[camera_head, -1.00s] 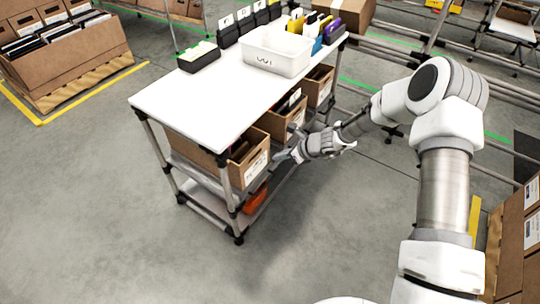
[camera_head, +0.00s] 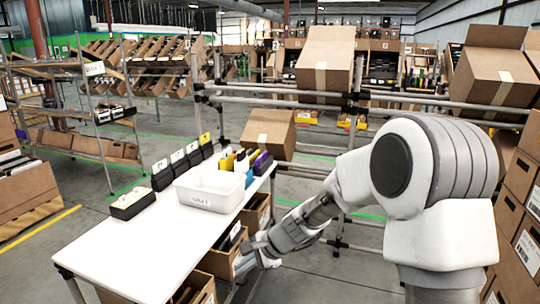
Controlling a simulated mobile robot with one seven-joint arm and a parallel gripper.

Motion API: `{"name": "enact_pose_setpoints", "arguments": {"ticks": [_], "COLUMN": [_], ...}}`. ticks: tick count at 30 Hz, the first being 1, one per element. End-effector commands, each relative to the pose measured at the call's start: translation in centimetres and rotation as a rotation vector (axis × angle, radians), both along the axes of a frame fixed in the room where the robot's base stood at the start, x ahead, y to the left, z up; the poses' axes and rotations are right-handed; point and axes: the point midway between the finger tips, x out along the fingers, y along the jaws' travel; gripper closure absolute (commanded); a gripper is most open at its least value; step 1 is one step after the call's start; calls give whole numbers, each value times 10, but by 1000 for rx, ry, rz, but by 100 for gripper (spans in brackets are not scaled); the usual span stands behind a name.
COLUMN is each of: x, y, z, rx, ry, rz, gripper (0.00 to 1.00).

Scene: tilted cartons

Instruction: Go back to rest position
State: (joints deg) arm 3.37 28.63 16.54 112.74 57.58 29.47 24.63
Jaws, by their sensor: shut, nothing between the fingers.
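My gripper (camera_head: 243,268) is at the end of my white and grey arm, at the right edge of the white-topped table (camera_head: 115,258). It is shut and empty. It hangs in front of the open cartons on the shelf below the tabletop, and I cannot tell whether it touches any of them. My arm reaches in from the right side of the view, bent at the elbow.
A white bin (camera_head: 210,187) stands on the table, with black file holders (camera_head: 180,162) behind it. Tilted cartons (camera_head: 323,65) sit on a pipe rack beyond. Stacked cartons (camera_head: 520,210) stand close on the right.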

Motion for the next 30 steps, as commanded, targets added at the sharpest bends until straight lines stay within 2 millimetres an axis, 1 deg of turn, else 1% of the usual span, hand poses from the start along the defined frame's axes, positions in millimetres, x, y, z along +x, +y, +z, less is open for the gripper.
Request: {"name": "enact_pose_setpoints", "arguments": {"ticks": [1, 6, 11, 15, 21, 24, 30], "x": [-8, -40, -74, -107, -156, -182, -226], "y": [-7, -33, -60, -86, -124, -143, -179], "z": [18, 62, 98, 123, 150, 160, 171], "rx": [-38, -167, -298, -417, -590, -678, -834], "ry": [-49, -178, -283, -362, -448, -481, -523], "rz": [51, 218, 361, 475, 621, 686, 792], "gripper": [100, 100, 100, 100, 100, 100, 100]}}
